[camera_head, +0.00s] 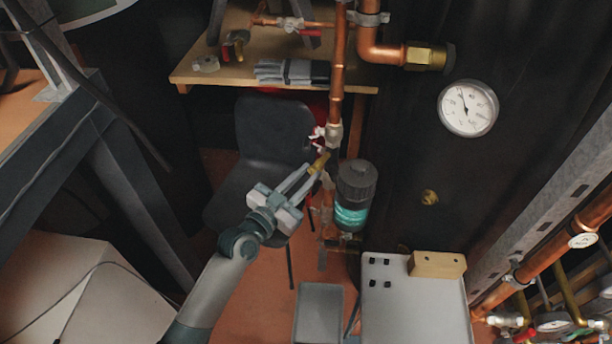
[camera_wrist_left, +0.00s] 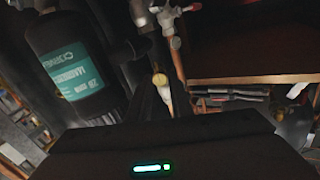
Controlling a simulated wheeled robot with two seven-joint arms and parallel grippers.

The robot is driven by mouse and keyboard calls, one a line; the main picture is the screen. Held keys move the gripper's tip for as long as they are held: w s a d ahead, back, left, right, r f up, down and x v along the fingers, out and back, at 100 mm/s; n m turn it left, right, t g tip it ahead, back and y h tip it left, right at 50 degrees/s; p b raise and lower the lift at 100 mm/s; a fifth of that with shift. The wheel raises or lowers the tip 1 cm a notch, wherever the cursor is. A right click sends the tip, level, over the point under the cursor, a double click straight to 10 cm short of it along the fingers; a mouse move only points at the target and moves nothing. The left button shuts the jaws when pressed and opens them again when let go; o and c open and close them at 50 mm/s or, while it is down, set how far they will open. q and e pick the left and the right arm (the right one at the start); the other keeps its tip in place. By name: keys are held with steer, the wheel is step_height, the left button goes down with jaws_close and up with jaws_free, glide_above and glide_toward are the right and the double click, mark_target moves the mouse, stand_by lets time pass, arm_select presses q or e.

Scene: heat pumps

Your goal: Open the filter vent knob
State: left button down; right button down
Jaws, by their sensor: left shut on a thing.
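The filter (camera_head: 354,196) is a dark cylinder with a ribbed black cap and a teal label, hanging at the copper pipework in the head view. It also shows large at the left of the left wrist view (camera_wrist_left: 75,75). The brass vent knob (camera_head: 318,163) sits just left of the filter's top. My left gripper (camera_head: 312,170) comes from the lower left and is shut on the knob. In the left wrist view the round brass end of the knob (camera_wrist_left: 160,81) shows between the fingers. My right gripper is in neither view.
A vertical copper pipe (camera_head: 338,75) with a valve stands behind the knob. A pressure gauge (camera_head: 467,107) is on the dark panel at right. A grey chair (camera_head: 272,130) and a wooden shelf (camera_head: 215,77) are behind. A grey tray-like surface (camera_head: 415,315) is below right.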

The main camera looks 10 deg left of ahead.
arm_select(q)
steer(key=shift+r+n+p, duration=0.1)
steer(key=shift+n+p, duration=0.4)
steer(key=shift+n, duration=0.9)
steer(key=n+p, duration=0.1)
steer(key=n, duration=0.3)
steer(key=shift+n, duration=0.7)
steer(key=n+p, duration=0.1)
steer(key=n, duration=0.2)
steer(key=shift+a+n, duration=0.1)
steer(key=shift+n, duration=0.3)
steer(key=n+p, duration=0.1)
steer(key=n, duration=0.4)
steer(key=shift+w, duration=0.1)
steer(key=n, duration=0.4)
steer(key=shift+n, duration=0.4)
steer(key=shift+n+p, duration=0.55)
steer(key=shift+n, duration=1.45)
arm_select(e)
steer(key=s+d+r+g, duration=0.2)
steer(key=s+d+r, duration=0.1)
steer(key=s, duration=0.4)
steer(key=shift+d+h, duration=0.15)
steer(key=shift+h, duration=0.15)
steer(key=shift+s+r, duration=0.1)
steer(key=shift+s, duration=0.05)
arm_select(q)
steer(key=shift+f, duration=0.2)
